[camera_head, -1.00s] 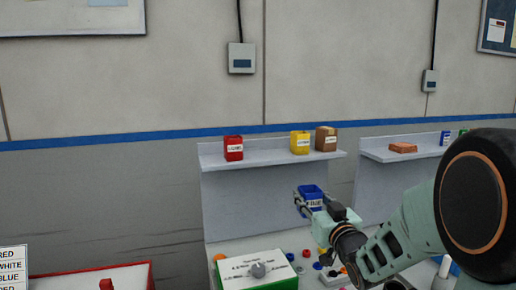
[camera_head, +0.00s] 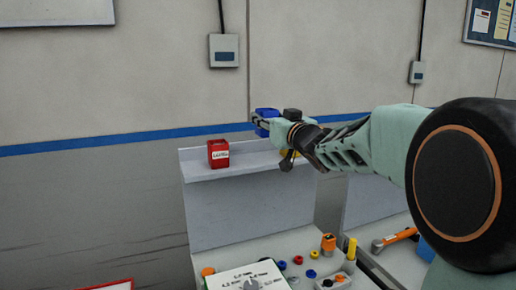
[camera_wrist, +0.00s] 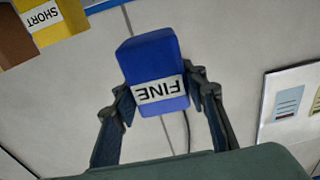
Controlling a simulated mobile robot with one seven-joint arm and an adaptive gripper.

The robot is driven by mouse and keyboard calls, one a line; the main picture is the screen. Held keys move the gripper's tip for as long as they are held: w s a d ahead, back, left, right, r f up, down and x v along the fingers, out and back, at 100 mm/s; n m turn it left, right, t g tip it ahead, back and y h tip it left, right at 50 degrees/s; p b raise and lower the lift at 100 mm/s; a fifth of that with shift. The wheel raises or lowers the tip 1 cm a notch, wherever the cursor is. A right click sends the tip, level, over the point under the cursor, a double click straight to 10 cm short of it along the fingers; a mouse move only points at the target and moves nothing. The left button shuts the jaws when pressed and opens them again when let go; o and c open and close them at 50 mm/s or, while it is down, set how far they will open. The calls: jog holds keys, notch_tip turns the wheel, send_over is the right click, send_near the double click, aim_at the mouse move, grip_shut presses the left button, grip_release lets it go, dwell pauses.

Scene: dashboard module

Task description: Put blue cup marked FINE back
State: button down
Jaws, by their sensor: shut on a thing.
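A red cup (camera_head: 218,153) with a white label stands on the left part of the shelf. The yellow cup is mostly hidden behind my gripper; in the wrist view a yellow cup marked SHORT (camera_wrist: 50,20) shows at the top left.
A brown cup (camera_wrist: 14,40) is beside the yellow one. Shelf space shows between the red cup and my gripper.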

jog(key=w+a+f, duration=0.1)
jog(key=f, duration=0.1)
jog(key=w+a+f, duration=0.2)
jog(key=w+f, duration=0.1)
jog(key=shift+w+f+b, duration=0.1)
jog(key=shift+f+b, duration=0.2)
jog(key=shift+f, duration=0.05)
jog(key=shift+w+a+f, duration=0.1)
jog(key=shift+w+f, duration=0.1)
jog(key=shift+f, duration=1.5)
jog(key=shift+f, duration=0.15)
jog(key=c, duration=1.2)
grip_release()
jog(key=b+v, duration=0.2)
jog(key=v, duration=1)
